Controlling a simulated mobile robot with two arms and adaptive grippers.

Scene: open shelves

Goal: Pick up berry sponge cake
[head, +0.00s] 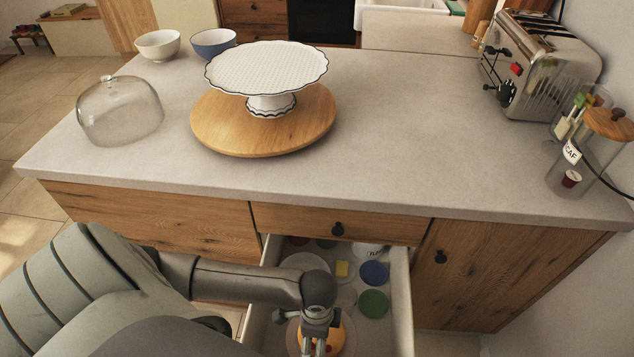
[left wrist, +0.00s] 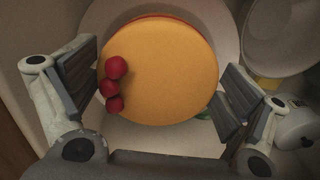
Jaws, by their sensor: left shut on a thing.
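The berry sponge cake (left wrist: 165,70) is a round yellow sponge with a red edge at the back and several red berries on its left side. In the head view the cake (head: 334,332) is low in the open drawer (head: 402,300), partly hidden by my gripper. My left gripper (head: 318,345) reaches down into the drawer over it. In the left wrist view my left gripper (left wrist: 158,88) has one finger on each side of the cake and is shut on it. A pale plate (left wrist: 228,22) lies behind the cake. My right gripper is not in view.
The drawer also holds a blue lid (head: 375,272), a green lid (head: 374,303) and other dishes close by. On the counter above stand a white cake stand (head: 266,70) on a wooden board (head: 215,128), a glass dome (head: 120,112) and a toaster (head: 540,75).

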